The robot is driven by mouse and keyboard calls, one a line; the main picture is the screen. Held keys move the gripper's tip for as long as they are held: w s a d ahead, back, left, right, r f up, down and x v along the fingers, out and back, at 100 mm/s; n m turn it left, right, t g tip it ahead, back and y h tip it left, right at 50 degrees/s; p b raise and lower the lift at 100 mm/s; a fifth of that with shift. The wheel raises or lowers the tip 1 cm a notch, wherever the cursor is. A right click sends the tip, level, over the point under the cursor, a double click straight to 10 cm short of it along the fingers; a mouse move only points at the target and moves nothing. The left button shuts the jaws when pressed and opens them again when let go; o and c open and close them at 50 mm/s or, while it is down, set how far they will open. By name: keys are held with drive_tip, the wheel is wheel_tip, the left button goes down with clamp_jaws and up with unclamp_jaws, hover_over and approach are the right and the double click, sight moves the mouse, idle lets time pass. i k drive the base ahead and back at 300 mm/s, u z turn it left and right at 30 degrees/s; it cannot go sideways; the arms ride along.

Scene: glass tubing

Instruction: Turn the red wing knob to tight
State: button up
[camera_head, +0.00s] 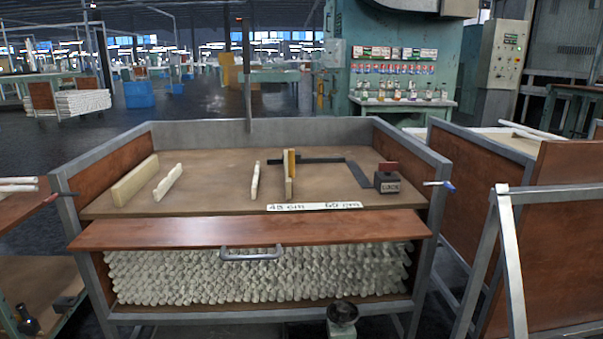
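A small dark block with a pale label (388,187) sits at the right of the workbench top. A dark red flat piece (388,167) stands up on it, perhaps the wing knob; its exact shape and turn are too small to tell. A small red-tipped handle (51,198) sticks out at the bench's left front post. A blue-tipped handle (448,185) sticks out at the right front post. My gripper is not in view, and nothing is seen touching the block or the handles.
The bench (215,188) has raised side panels. Pale upright strips (135,181), a yellow-edged upright piece (289,173) and a ruler label (314,206) are on it. A front flap (200,232) with a grey handle (251,255) hangs above stacked white tubing (255,278). Another frame (506,250) stands close right.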

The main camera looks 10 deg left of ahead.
sight(387, 168)
drive_tip(key=z, duration=0.05)
drive_tip(key=k, duration=0.5)
drive_tip(key=u, duration=0.75)
drive_tip(key=i, duration=1.05)
drive_tip(key=z, duration=0.7)
